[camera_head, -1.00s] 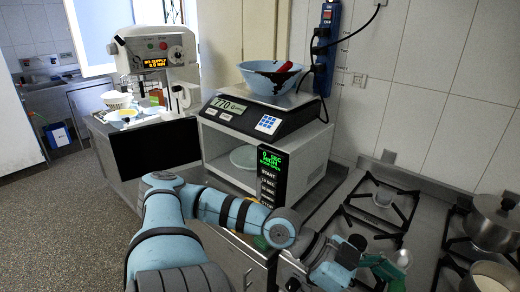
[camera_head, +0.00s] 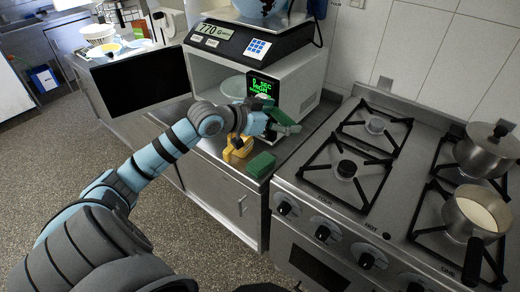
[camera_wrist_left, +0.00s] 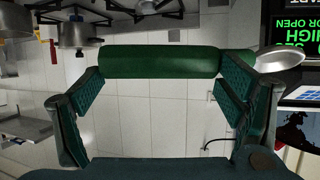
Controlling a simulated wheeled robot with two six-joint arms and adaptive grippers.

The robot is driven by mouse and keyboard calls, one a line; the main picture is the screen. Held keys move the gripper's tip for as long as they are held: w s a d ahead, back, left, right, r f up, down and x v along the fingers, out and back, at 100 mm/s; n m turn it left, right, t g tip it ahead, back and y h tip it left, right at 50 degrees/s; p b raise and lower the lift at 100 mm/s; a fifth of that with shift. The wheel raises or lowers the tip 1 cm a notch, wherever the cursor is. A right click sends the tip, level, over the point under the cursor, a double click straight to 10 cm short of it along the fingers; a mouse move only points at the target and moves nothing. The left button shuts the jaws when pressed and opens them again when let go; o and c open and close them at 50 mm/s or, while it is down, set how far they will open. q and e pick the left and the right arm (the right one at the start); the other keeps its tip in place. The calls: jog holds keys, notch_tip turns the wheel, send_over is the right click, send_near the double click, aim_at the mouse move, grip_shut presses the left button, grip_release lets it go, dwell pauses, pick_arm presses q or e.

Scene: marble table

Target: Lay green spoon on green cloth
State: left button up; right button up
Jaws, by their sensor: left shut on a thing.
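The green spoon has a thick green handle (camera_wrist_left: 160,62) and a silver bowl (camera_wrist_left: 282,58) in the left wrist view. My left gripper (camera_head: 288,122) is shut on the handle, which lies across its dark green fingers. It holds the spoon in the air in front of the microwave, above the counter. The spoon is hard to tell from the fingers in the head view. A small green block-like thing (camera_head: 260,165), perhaps the folded green cloth, lies on the counter edge just below the gripper. My right gripper is not in view.
A yellow object (camera_head: 238,149) stands on the counter left of the green thing. The microwave (camera_head: 300,82) carries a scale (camera_head: 249,40). The stove (camera_head: 345,190) is on the right, with a lidded pot (camera_head: 487,152) and a saucepan (camera_head: 478,217).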

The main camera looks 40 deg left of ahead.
pick_arm(q)
jog(key=w+a+n+y, duration=0.1)
jog(key=a, duration=0.1)
jog(key=w+a+n+y, duration=0.1)
jog(key=a, duration=0.1)
jog(key=w+a+n+y, duration=0.1)
jog(key=a+y, duration=0.1)
jog(key=shift+w+a+f+n+t, duration=0.2)
jog(key=shift+w+a+n+t, duration=0.1)
jog(key=shift+w, duration=0.05)
notch_tip(320, 180, down, 20)
jog(key=b, duration=0.4)
jog(key=shift+r, duration=0.25)
jog(key=shift+f, duration=0.1)
jog(key=shift+f+b, duration=0.35)
jog(key=shift+f, duration=0.05)
jog(key=o, duration=0.8)
jog(key=shift+o, duration=0.9)
jog(key=shift+r, duration=0.2)
